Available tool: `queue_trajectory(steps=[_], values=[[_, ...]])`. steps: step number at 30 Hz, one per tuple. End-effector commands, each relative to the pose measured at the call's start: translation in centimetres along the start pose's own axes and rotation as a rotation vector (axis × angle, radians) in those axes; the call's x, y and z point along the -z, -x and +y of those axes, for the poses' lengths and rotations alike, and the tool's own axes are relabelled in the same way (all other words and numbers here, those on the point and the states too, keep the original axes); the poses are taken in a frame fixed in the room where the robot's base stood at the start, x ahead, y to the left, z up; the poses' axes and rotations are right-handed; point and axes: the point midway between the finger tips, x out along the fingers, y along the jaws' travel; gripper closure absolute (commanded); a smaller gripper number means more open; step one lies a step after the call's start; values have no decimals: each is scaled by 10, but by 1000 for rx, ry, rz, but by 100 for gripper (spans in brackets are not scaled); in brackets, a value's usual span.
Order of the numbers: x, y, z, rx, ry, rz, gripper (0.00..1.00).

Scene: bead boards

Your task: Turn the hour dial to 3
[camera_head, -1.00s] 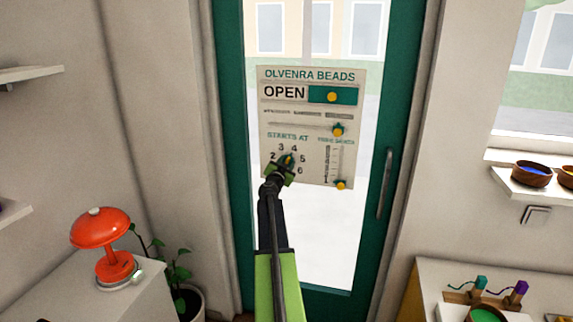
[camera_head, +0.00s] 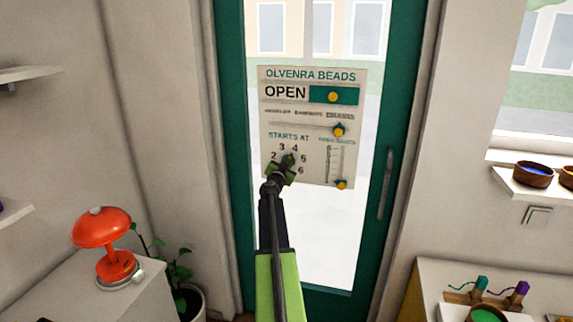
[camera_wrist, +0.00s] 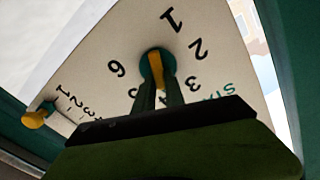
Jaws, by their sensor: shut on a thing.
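The hour dial (camera_head: 289,159) is a small green knob with a yellow bar, under "STARTS AT" on the sign board (camera_head: 268,120) hung on the door. Numbers ring it; 2, 3, 4, 5 and 6 show in the head view. My gripper (camera_head: 285,168) is at the dial and covers its lower side. In the wrist view, my gripper (camera_wrist: 159,90) is shut on the yellow bar of the dial (camera_wrist: 155,62). The bar's lower end runs between the fingers, roughly toward the hidden 4, between 3 and 5. The exact setting is hard to read.
The board also carries an OPEN slider (camera_head: 333,97), a horizontal slider knob (camera_head: 340,130) and a vertical slider knob (camera_head: 342,184) close right of the dial. A door handle (camera_head: 385,184) is at right. A red lamp (camera_head: 101,228) stands at left.

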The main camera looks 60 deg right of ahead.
Motion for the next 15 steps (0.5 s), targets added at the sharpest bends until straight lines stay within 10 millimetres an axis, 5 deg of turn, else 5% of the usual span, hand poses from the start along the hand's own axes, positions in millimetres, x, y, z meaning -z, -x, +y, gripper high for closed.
queue_trajectory(steps=[15], values=[[1, -3, -3, -2, 310, 2, 100]])
